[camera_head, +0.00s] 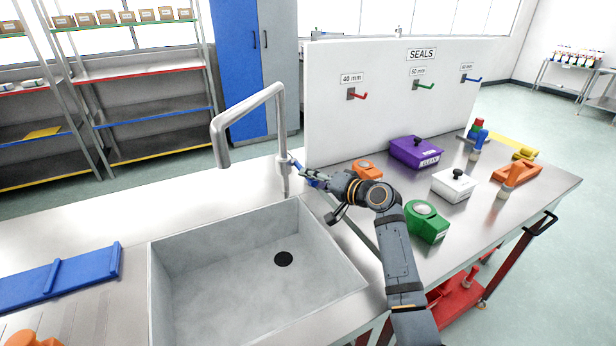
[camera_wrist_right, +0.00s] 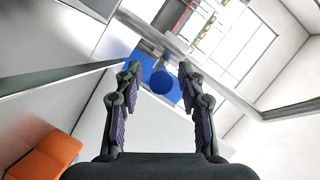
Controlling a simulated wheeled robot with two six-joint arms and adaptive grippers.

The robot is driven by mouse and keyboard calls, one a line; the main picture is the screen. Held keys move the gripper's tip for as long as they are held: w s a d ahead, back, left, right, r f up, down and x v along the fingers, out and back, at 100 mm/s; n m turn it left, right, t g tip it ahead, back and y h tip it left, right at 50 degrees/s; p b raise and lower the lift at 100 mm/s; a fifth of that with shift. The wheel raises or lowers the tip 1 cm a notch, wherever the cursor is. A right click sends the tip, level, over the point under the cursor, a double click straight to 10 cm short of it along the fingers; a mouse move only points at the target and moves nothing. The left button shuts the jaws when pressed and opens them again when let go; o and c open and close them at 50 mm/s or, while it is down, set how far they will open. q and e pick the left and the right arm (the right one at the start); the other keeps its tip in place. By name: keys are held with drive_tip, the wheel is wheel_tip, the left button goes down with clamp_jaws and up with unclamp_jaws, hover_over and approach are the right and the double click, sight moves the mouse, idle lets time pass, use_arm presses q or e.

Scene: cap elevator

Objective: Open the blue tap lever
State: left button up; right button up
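The tap (camera_head: 284,140) is a grey bent spout rising behind the sink. Its small blue lever (camera_head: 296,166) sticks out from the right side of the tap's column. My right gripper (camera_head: 308,175) reaches the lever from the right, its fingertips at the lever's end. In the right wrist view my right gripper (camera_wrist_right: 160,70) is open, and the round blue end of the lever (camera_wrist_right: 162,82) shows between the two fingers, with gaps on both sides. Part of the lever is hidden by the fingers in the head view. My left gripper is not in view.
The sink basin (camera_head: 196,262) lies in front of the tap. A white SEALS board (camera_head: 390,125) stands close behind my right gripper. An orange block (camera_head: 367,168), a purple box (camera_head: 416,151) and a green block (camera_head: 427,222) stand on the worktop to the right.

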drive_tip(key=shift+x, duration=0.85)
drive_tip(key=shift+r, duration=0.1)
clamp_jaws()
